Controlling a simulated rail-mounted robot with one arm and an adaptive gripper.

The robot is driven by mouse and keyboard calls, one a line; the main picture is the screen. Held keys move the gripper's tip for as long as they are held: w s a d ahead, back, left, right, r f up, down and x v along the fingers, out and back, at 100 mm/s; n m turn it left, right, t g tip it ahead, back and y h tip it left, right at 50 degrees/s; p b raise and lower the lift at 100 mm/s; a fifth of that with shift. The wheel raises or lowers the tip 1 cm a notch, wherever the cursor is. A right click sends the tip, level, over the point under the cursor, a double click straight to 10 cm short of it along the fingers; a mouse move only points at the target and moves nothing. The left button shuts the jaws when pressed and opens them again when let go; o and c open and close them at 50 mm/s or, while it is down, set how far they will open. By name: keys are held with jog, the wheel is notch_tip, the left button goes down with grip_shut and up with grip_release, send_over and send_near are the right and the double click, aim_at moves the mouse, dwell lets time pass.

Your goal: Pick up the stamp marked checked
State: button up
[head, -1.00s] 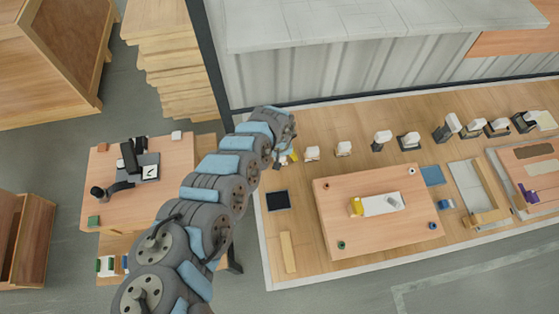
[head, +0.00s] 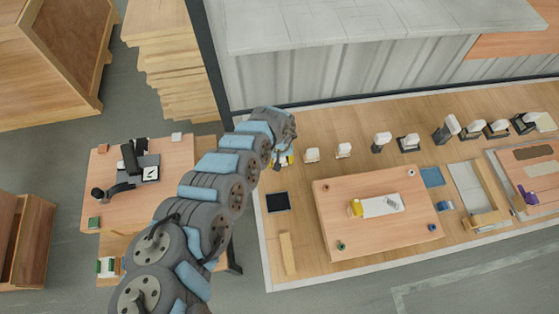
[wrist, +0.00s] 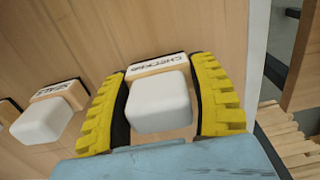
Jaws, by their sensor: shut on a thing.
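The stamp marked checked (wrist: 158,103) is a white, rounded block on a wooden base with a dark lettered label. It sits between the yellow fingers of my gripper (wrist: 160,105) in the wrist view, and the fingers are shut on its two sides. The wooden surface shows behind it; I cannot tell whether the stamp touches it. In the head view my gripper (head: 284,160) is at the left end of the long bench, and the stamp is mostly hidden there.
A similar white stamp (wrist: 42,120) stands to the left in the wrist view. In the head view several stamps continue right along the bench (head: 300,240). A dark pad (head: 278,202) lies in front of my gripper, and a raised board (head: 330,215) stands to the right.

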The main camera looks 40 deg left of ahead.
jog(key=r, duration=0.1)
jog(key=r+p, duration=0.1)
jog(key=r, duration=0.2)
jog(key=shift+s+d, duration=0.15)
jog(key=shift+s, duration=0.2)
jog(key=s+d+r+p, duration=0.7)
jog(key=s+p, duration=0.3)
jog(key=p, duration=0.4)
jog(key=shift+s+d+r, duration=0.3)
jog(key=shift+s+r, duration=0.05)
jog(key=shift+r, duration=0.3)
